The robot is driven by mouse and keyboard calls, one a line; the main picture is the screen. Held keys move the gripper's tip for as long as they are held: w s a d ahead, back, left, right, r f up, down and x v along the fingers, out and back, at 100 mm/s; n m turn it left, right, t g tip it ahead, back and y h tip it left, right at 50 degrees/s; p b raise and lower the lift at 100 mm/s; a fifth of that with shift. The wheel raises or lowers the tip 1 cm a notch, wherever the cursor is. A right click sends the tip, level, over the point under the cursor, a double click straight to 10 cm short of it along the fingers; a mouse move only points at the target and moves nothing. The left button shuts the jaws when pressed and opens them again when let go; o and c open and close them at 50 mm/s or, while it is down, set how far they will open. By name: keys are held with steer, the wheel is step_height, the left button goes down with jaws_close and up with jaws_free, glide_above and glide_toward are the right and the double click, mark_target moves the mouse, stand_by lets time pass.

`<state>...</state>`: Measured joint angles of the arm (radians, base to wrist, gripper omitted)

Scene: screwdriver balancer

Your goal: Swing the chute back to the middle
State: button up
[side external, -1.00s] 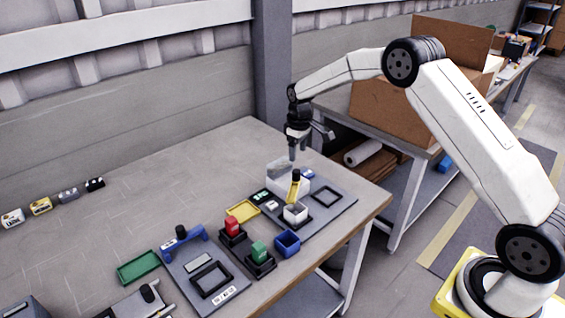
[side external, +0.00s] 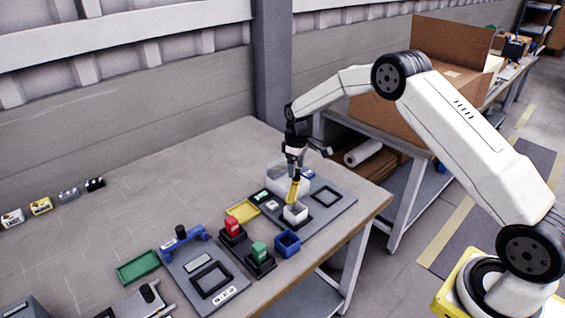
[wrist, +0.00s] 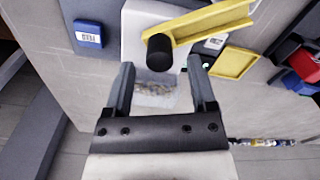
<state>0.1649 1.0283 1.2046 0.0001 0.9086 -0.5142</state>
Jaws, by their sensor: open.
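The yellow chute (side external: 294,190) stands at the feeder's white cup in the side view. In the wrist view the chute (wrist: 212,22) runs from the black knob (wrist: 159,52) toward the upper right, so it is turned off to one side. My gripper (side external: 294,168) is right above the chute, pointing down. In the wrist view my gripper (wrist: 161,63) is open, with one finger on each side of the knob and a gap to both. Whether the fingertips reach down to knob height I cannot tell.
A clear bin (wrist: 155,92) with small parts lies below the knob. A blue FEED button (wrist: 88,33) is at left, a yellow tray (wrist: 234,62) at right. A blue bin (side external: 287,243) and red block (side external: 232,226) stand nearby. The table's back left is mostly clear.

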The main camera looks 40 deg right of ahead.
steer(key=shift+f, duration=1.25)
jaws_close()
stand_by(0.6)
